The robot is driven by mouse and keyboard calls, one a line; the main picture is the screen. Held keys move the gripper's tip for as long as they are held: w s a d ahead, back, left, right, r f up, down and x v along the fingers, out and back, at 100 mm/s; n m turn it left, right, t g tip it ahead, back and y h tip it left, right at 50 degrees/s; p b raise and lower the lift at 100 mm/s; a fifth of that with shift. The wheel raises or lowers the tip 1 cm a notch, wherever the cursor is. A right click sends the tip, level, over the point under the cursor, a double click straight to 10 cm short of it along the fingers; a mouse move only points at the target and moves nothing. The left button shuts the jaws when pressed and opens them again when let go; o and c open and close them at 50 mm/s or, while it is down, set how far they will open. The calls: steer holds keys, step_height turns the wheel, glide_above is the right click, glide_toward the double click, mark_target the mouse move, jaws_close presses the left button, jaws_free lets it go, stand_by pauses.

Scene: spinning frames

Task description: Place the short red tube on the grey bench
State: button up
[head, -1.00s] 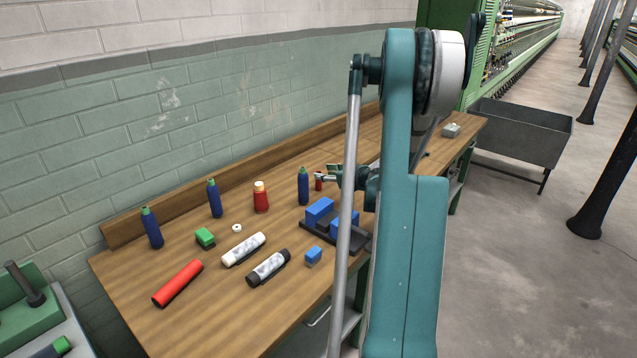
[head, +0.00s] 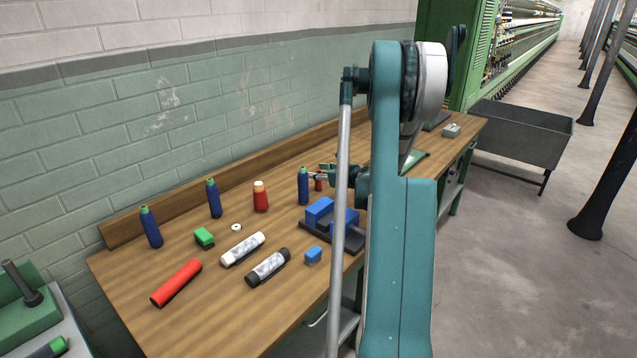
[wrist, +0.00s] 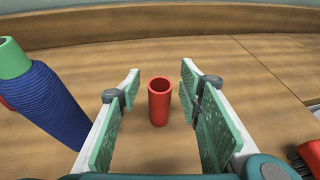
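The short red tube (wrist: 159,105) stands upright on the wooden table, its open top showing in the wrist view. In the head view only a small part of it (head: 318,185) shows beside the blue-wound bobbin. My gripper (wrist: 159,82) is open, with its green-padded fingers on either side of the tube and a gap on both sides. In the head view my gripper (head: 318,174) is at the tube, partly hidden by my arm. A grey surface (head: 88,349) at the lower left, perhaps the grey bench, carries a green block with a dark peg.
A blue bobbin with a green top (wrist: 45,95) stands close left of my gripper.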

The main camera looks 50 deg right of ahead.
steer(key=c, duration=1)
steer(key=shift+o, duration=0.2)
steer(key=shift+r, duration=0.2)
step_height(320, 180, up, 10)
steer(key=shift+f+p, duration=0.15)
steer(key=shift+p, duration=0.95)
